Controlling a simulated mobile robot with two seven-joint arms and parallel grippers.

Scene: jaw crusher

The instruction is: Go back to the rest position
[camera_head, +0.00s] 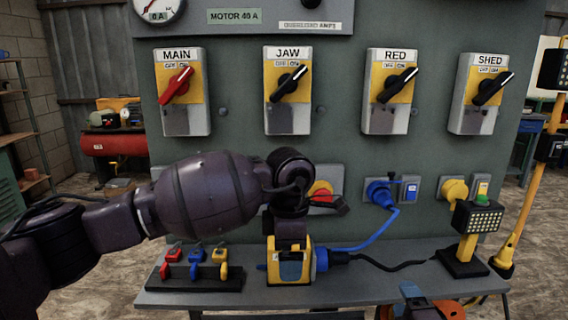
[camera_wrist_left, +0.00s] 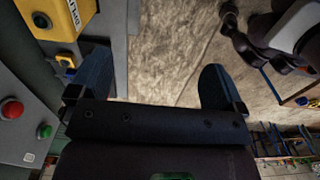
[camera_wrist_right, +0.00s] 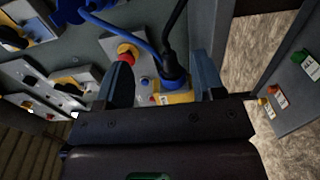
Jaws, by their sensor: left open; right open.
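Nothing is clearly held.
The shelf (camera_head: 400,258) carries red, blue and yellow padlocks (camera_head: 195,268) at left and a work lamp (camera_head: 466,250) at right. A blue cable (camera_head: 375,234) hangs near the box. In the left wrist view, a button panel (camera_wrist_left: 22,125) and yellow box (camera_wrist_left: 62,18) stand left.

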